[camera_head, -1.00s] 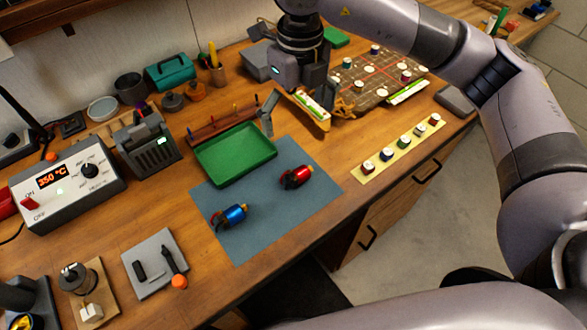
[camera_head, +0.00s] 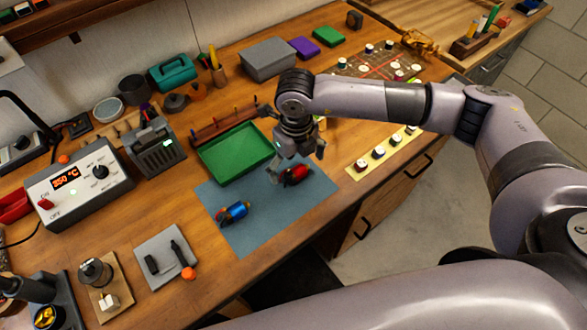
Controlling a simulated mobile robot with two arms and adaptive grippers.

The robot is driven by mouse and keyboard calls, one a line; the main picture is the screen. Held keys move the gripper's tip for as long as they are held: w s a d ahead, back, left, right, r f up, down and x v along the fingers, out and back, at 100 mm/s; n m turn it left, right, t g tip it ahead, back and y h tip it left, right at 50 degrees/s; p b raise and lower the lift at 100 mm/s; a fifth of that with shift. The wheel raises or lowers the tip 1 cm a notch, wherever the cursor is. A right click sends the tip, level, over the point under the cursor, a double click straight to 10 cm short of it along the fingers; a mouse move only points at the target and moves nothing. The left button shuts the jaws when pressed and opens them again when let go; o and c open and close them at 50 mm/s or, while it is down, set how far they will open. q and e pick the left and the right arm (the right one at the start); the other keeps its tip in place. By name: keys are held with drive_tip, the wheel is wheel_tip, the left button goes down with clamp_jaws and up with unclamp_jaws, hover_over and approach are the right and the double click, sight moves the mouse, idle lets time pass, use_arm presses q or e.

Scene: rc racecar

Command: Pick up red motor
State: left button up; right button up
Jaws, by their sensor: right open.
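The red motor (camera_head: 296,175) lies on the blue-grey mat (camera_head: 256,241), on its right part. A blue motor (camera_head: 233,212) lies on the same mat, lower and to the left. My right gripper (camera_head: 298,172) is open just above the red motor, with its fingers pointing down. One finger shows at the motor's left end and the other near its far side. The gripper covers part of the motor and the mat behind it, and I cannot tell whether the fingers touch the motor. My left gripper is not in view.
A green tray (camera_head: 235,152) stands behind the mat, close to the gripper's left. A yellow strip with several small round pieces (camera_head: 379,152) lies to the right. A soldering station (camera_head: 80,185) stands at the left. The table's front edge runs close by the mat.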

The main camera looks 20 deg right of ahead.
drive_tip(key=shift+f, duration=1)
drive_tip(key=c, duration=1.6)
